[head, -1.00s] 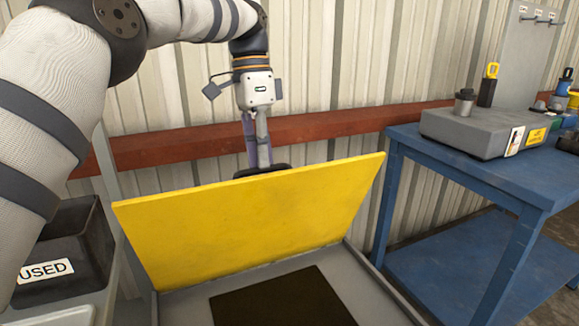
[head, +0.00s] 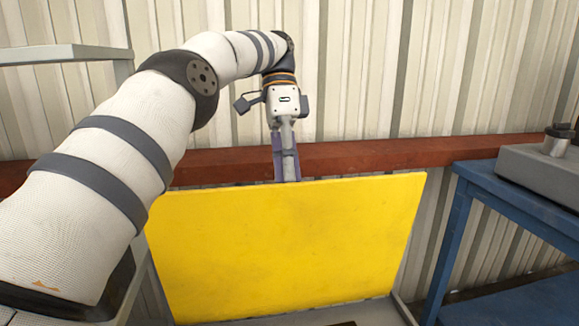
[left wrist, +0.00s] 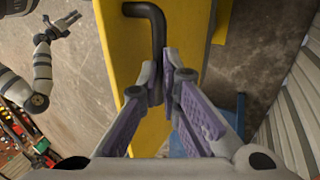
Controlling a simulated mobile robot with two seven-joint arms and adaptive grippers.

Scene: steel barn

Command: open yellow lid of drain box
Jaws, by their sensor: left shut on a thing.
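The yellow lid (head: 285,250) of the drain box stands raised and close to upright in the head view. The drain box (head: 370,312) shows only as a grey rim at the bottom of the picture. My left gripper (head: 287,178) is behind the lid's top edge, its fingertips hidden there. In the left wrist view, my left gripper (left wrist: 165,78) is shut on the dark bent handle (left wrist: 150,14) on the lid's yellow face (left wrist: 121,50). My right gripper (left wrist: 66,22) shows small at the upper left of that view, open and empty.
A blue table (head: 500,205) with a grey device (head: 535,165) stands at the right. A grey shelf (head: 60,54) is at the upper left. A red-brown rail (head: 350,157) runs along the corrugated wall behind the lid.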

